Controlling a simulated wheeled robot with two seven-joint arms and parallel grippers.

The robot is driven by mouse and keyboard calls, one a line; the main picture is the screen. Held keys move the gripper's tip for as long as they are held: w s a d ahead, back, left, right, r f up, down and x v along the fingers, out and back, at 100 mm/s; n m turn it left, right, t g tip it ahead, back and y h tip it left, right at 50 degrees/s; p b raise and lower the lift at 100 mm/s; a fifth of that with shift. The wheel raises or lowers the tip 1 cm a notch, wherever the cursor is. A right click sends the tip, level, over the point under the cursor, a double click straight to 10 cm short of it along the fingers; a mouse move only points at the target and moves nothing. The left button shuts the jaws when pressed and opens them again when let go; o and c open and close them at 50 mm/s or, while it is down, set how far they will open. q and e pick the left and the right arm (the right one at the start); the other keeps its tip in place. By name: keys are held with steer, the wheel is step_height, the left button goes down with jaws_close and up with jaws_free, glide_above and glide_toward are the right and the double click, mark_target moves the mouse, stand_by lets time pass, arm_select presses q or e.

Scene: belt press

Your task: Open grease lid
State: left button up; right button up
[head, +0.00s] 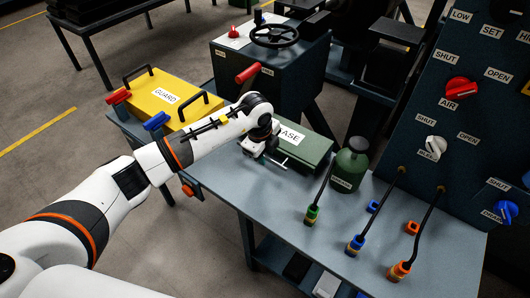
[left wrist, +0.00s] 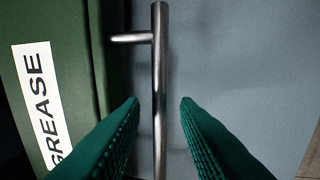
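The green grease box (head: 315,152) with its lid down stands on the grey-blue bench, its white label partly hidden by my left arm. In the left wrist view its green side (left wrist: 75,45) and GREASE label (left wrist: 40,100) fill the left. A metal bar handle (left wrist: 159,65) stands out from the box on a short post. My left gripper (head: 266,160) is at the box's front edge. In the left wrist view its two green ribbed fingers (left wrist: 160,102) are apart, one on each side of the bar, with visible gaps. My right gripper is not in view.
A yellow guard cover (head: 168,98) with black handles is left of the arm. A green bottle (head: 350,165) stands just right of the box. Several cables with coloured plugs (head: 355,245) lie on the bench (head: 285,215). A knob panel (head: 455,125) rises at right.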

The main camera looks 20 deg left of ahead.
arm_select(q)
jaws_close()
steer(key=shift+r, duration=0.1)
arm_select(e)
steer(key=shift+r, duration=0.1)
